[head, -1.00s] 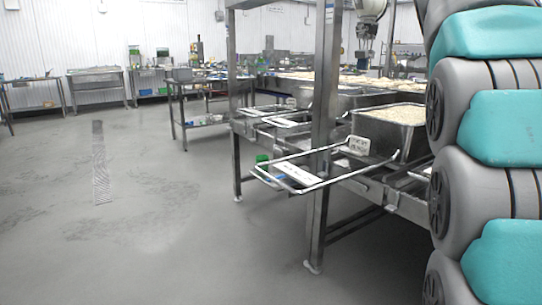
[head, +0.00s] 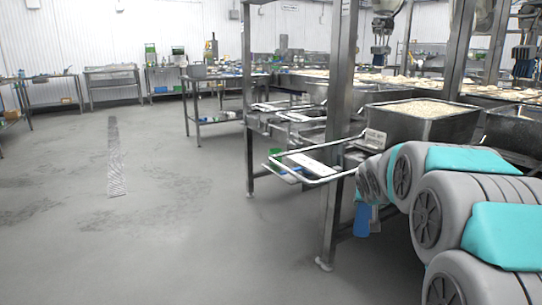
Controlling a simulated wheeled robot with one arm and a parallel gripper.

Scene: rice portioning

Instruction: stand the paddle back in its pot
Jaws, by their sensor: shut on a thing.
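My arm reaches in from the right edge of the head view, bent low beside the metal frame. My gripper (head: 368,218) shows only in small part, below the far end of the arm, with a blue piece and a pale grey piece hanging down. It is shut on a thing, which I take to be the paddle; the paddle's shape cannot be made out. I cannot pick out the paddle's pot in this view.
A metal bin of rice (head: 385,128) stands on the steel line behind my arm. A steel post (head: 337,120) and a wire rack (head: 300,178) stand left of the arm. The grey floor (head: 180,230) at left is clear.

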